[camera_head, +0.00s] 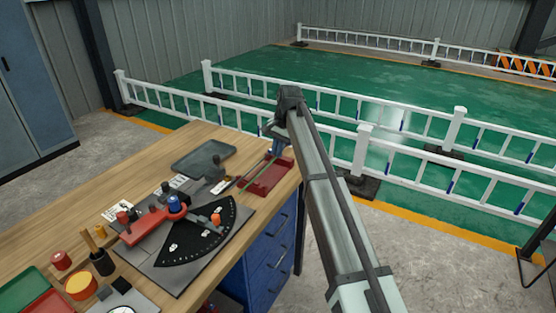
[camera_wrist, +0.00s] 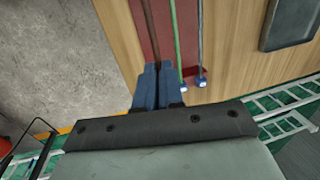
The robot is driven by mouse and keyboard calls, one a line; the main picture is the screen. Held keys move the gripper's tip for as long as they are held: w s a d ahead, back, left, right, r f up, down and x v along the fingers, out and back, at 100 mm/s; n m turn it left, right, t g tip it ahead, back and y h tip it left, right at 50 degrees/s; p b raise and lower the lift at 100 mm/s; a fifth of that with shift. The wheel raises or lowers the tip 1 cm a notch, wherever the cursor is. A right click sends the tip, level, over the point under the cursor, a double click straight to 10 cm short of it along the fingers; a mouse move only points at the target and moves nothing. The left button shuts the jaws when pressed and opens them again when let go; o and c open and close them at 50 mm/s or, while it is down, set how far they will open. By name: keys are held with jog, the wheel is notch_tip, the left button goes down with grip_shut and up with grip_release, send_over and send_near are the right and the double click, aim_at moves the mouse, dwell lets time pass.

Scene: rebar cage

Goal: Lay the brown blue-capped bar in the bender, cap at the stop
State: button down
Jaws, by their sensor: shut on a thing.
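The brown bar (camera_wrist: 149,28) runs up from between the blue fingers of my gripper (camera_wrist: 158,68) in the wrist view. My gripper is shut on it, over the red tray (camera_wrist: 166,10). The bar's capped end is hidden by the fingers. In the head view my gripper (camera_head: 276,150) is at the red tray (camera_head: 271,181), at the table's right end. The bender (camera_head: 181,248) lies to the left, a black marked quadrant on a grey plate with a red arm (camera_head: 150,226) and a blue-topped post (camera_head: 173,203). I cannot make out its stop.
A green bar (camera_wrist: 177,40) and a grey bar (camera_wrist: 200,40), both with blue-and-white caps, lie right of the brown bar. A dark tray (camera_head: 203,157) sits behind the bender. Pots and a green tray (camera_head: 28,287) are at the left front. White railings (camera_head: 362,150) stand beyond the table.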

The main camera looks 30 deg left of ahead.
jog(key=r, duration=0.3)
jog(key=shift+s+a+r, duration=0.1)
jog(key=shift+s+a, duration=0.1)
jog(key=s+a+f, duration=0.1)
jog(key=s+a, duration=1.8)
jog(key=s, duration=0.4)
jog(key=shift+s, duration=0.2)
jog(key=shift+f, duration=0.1)
jog(key=shift+d+f, duration=0.1)
jog(key=shift+f, duration=0.05)
jog(key=shift+f, duration=3.4)
jog(key=shift+f, duration=0.2)
jog(key=shift+w+r, duration=0.1)
jog(key=shift+w, duration=0.4)
